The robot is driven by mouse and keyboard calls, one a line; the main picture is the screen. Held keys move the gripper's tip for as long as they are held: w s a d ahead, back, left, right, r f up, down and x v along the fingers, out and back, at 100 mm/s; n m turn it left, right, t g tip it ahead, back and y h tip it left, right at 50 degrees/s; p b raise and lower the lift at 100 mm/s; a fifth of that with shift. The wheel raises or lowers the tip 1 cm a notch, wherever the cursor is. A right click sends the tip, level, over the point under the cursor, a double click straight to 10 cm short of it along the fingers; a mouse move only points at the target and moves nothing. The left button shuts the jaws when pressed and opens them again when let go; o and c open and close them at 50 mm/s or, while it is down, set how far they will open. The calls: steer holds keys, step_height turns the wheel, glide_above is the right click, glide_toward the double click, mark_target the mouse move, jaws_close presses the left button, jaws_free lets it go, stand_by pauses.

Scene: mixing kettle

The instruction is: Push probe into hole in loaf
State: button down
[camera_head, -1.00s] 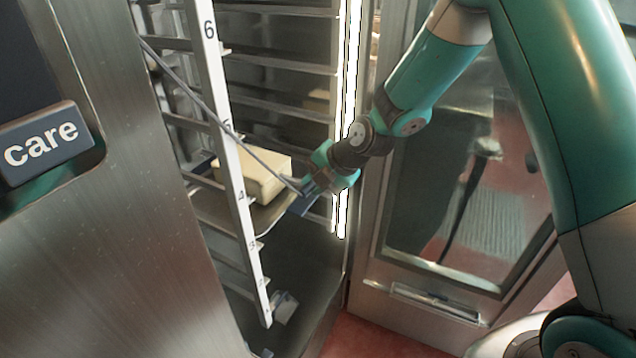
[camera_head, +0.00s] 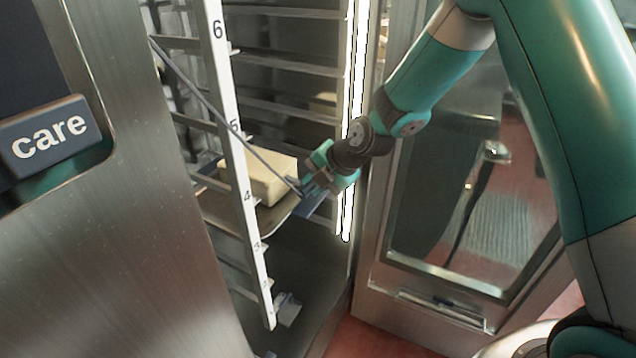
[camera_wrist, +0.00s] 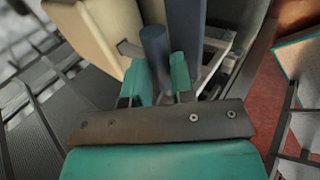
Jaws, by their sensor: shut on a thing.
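A pale, block-shaped loaf (camera_head: 266,177) sits on a tray (camera_head: 275,216) inside the rack. It also shows at the upper left of the wrist view (camera_wrist: 88,32). My gripper (camera_head: 309,188) is at the right end of the loaf, close to it. In the wrist view its teal fingers (camera_wrist: 160,78) are shut on the probe's blue-grey, round handle (camera_wrist: 154,45). A grey cable (camera_head: 205,98) runs from the upper left down across the loaf to my gripper. The probe's tip and the hole in the loaf cannot be made out.
A white rack post (camera_head: 237,170) with numbers stands in front of the loaf. A dark blue flat piece (camera_head: 314,206) is below my gripper. A bright light strip (camera_head: 352,110) runs behind my wrist. A glass door (camera_head: 455,190) is open at the right; a steel panel (camera_head: 130,240) is at the left.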

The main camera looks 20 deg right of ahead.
steer(key=shift+w+a, duration=0.2)
steer(key=shift+c, duration=2.1)
jaws_free()
steer(key=shift+r, duration=0.15)
steer(key=shift+r+p, duration=1.7)
steer(key=shift+r, duration=1.6)
